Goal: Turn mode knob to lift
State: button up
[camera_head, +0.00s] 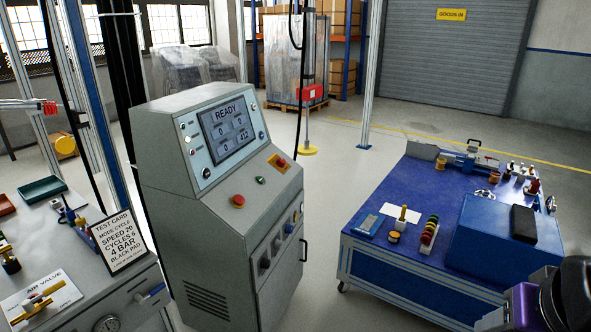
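A grey control console (170,190) stands left of centre, with a sloped screen (229,133) reading READY and several numbers. Its lower front panel carries several knobs or switches, among them a dark one (264,263) and a blue one (289,228). A small black knob (207,173) sits below the screen's left corner. The labels are too small to read, so I cannot tell which is the mode knob or where it points. My gripper's fingers are not in view; a dark and purple part at the bottom right looks like my arm, well apart from the console.
A red button (238,201) and a red-and-yellow switch (281,162) sit on the console's ledge. A test card (119,240) stands on the left bench (80,275). A blue workbench (392,262) with tools stands right. Open floor (330,185) lies between console and workbench.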

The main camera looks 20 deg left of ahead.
aim_at(265, 263)
jog(key=u, duration=2.25)
jog(key=z, duration=1.2)
jog(key=u, duration=0.1)
jog(key=i+j, duration=0.25)
jog(key=i+j+z, duration=0.2)
jog(key=i, duration=0.3)
jog(key=i+l+z, duration=0.1)
jog(key=i, duration=0.25)
jog(key=i+l, duration=0.2)
jog(key=i, duration=0.2)
jog(key=z, duration=0.05)
